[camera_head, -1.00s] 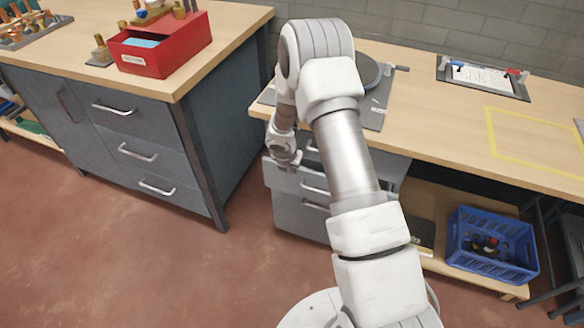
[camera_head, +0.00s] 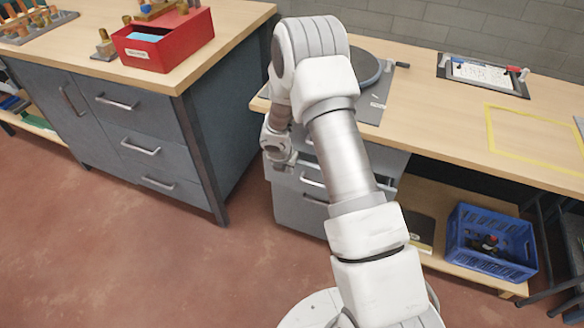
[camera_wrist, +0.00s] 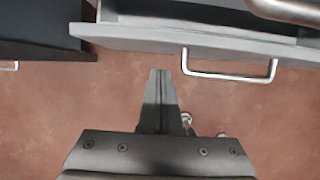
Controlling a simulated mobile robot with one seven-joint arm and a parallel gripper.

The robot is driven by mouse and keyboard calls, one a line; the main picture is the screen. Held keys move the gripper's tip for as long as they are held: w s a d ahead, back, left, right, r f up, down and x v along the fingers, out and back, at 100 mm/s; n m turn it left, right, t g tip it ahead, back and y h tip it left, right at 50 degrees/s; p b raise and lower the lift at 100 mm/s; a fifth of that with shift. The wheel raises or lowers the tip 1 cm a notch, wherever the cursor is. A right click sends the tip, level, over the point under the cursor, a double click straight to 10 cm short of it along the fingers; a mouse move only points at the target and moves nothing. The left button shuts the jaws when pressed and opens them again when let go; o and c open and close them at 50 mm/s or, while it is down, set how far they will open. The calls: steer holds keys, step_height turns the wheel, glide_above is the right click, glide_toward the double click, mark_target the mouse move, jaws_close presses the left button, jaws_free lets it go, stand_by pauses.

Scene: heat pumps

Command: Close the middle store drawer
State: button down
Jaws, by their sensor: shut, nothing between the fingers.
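The store drawer unit (camera_head: 300,215) is grey and stands under the left end of the right bench. Its middle drawer (camera_head: 284,180) stands out from the unit, partly hidden by my arm. In the wrist view the drawer front (camera_wrist: 135,38) runs across the top, with a gap and part of the inside behind it. Its bar handle (camera_wrist: 230,76) hangs to the right of my fingers. My gripper (camera_wrist: 159,72) is shut and empty, its tips just in front of the drawer front, left of the handle. Contact cannot be told. The gripper (camera_head: 281,166) is small in the head view.
A second grey cabinet (camera_head: 140,130) with handles stands to the left, bearing a red bin (camera_head: 165,45). A blue crate (camera_head: 490,245) sits on the low shelf at right. The red-brown floor (camera_head: 150,265) in front is clear.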

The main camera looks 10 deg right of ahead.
steer(key=s+a+p+v, duration=0.1)
steer(key=p+v, duration=0.2)
steer(key=v, duration=0.7)
steer(key=s+d+f+n+t+h+b, duration=0.1)
steer(key=s+d+f+n+h, duration=0.1)
steer(key=s+f+n+h, duration=0.35)
steer(key=s+d+f+n+h+b, duration=0.1)
steer(key=s+d+f+n+h, duration=0.2)
steer(key=s+f, duration=0.4)
steer(key=w+d+n+t+b, duration=0.1)
steer(key=w+n+t, duration=0.2)
steer(key=w, duration=0.1)
steer(key=w+d+n+t+b, duration=0.1)
steer(key=w+d+n+t, duration=0.1)
steer(key=w, duration=0.3)
steer(key=w+d+n+t+b, duration=0.1)
steer(key=w+d+n+t, duration=0.1)
steer(key=w+n+t, duration=0.2)
steer(key=shift+w+d+r+n+t+y+b, duration=0.1)
steer(key=shift+w+r+n+t+y+b, duration=0.15)
steer(key=shift+w+t, duration=0.2)
steer(key=shift+s, duration=0.1)
